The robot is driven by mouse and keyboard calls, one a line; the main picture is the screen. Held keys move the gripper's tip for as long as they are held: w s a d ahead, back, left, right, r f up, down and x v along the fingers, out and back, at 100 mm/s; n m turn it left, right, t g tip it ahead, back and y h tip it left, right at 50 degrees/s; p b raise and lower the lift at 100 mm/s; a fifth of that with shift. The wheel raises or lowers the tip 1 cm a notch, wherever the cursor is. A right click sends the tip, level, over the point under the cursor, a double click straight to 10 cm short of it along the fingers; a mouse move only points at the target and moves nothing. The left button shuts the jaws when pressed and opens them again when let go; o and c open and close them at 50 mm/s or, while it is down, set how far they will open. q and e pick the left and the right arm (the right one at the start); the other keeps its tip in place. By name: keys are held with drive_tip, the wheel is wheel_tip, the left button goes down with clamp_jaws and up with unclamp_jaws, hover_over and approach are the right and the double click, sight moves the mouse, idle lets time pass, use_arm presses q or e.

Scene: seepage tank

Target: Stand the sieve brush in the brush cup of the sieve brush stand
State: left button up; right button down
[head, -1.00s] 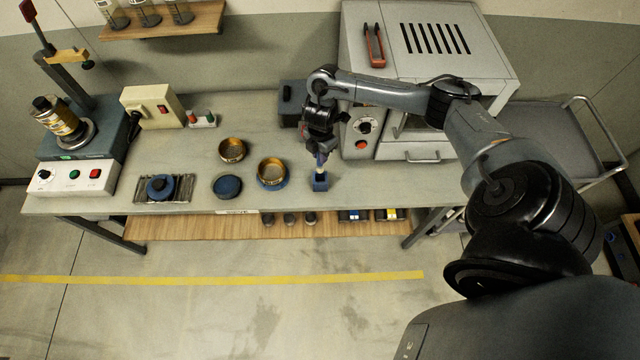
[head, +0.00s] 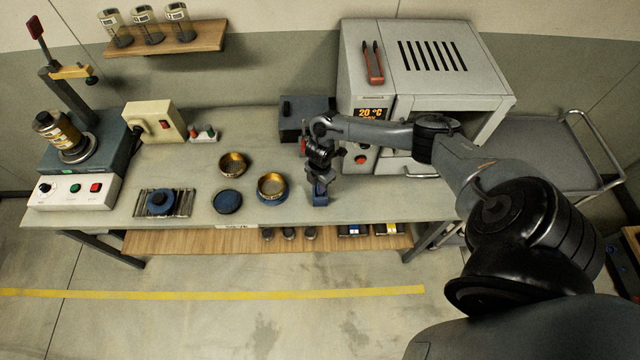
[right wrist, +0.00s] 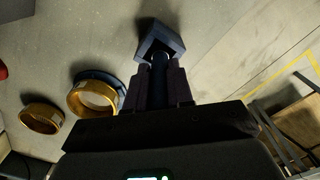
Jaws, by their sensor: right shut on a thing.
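The sieve brush stand (head: 320,198) is a small blue block with a cup, near the front edge of the bench. It also shows in the right wrist view (right wrist: 153,36), just beyond my fingertips. My right gripper (head: 320,181) points down directly above the stand. In the right wrist view its two fingers (right wrist: 159,84) are shut on the sieve brush (right wrist: 159,69), a dark shaft running toward the cup. The brush's lower end appears to be at or inside the cup opening; how deep is hidden. My left gripper is not in view.
Left of the stand are a brass sieve in a blue ring (head: 272,187), a blue disc (head: 227,201) and another brass sieve (head: 233,164). An oven (head: 440,60) stands to the right behind my arm. The bench's front edge is close.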

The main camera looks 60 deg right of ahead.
drive_tip(key=shift+f, duration=0.25)
drive_tip(key=shift+f+b, duration=0.3)
drive_tip(key=shift+f, duration=0.15)
drive_tip(key=c, duration=1)
unclamp_jaws()
drive_tip(key=shift+r, duration=0.1)
